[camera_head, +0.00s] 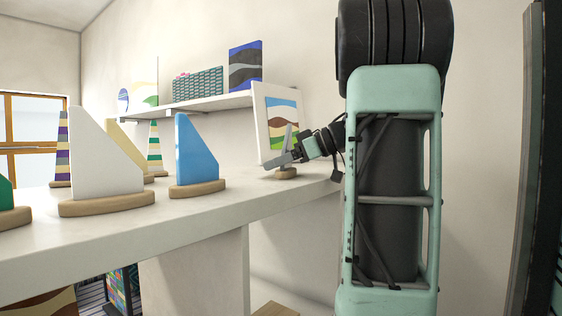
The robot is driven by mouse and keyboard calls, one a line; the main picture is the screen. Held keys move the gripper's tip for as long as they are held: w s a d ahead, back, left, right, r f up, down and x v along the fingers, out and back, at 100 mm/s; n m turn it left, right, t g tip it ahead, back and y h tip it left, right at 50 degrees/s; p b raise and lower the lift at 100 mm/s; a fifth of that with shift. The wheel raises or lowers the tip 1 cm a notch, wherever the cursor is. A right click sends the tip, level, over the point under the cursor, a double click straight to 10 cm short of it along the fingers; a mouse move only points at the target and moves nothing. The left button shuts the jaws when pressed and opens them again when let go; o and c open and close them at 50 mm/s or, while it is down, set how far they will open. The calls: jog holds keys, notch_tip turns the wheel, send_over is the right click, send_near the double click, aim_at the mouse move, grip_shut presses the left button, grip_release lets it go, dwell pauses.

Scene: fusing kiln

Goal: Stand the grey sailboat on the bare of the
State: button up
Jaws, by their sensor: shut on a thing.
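The grey sailboat (289,134) is small, with a narrow grey sail and a round wooden base (286,174). It is near the far right end of the white counter (210,218). My gripper (282,161) reaches in from the right and is shut on the sail, above the base. The fingers hide the middle of the sail. The boat looks about upright. Its base is at or just above the counter top; I cannot tell whether it touches.
A blue sailboat (194,150), a white one (100,155), a cream one (126,146) and striped ones (62,150) stand left on the counter. A framed landscape panel (280,115) leans behind my gripper. A shelf (205,103) hangs above. Bare counter lies between the blue boat and my gripper.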

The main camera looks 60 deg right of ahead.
jog(key=shift+f, duration=0.2)
jog(key=o, duration=1.2)
jog(key=shift+c, duration=0.2)
jog(key=p+v, duration=0.1)
jog(key=v, duration=2)
jog(key=shift+s, duration=0.2)
jog(key=shift+d, duration=0.1)
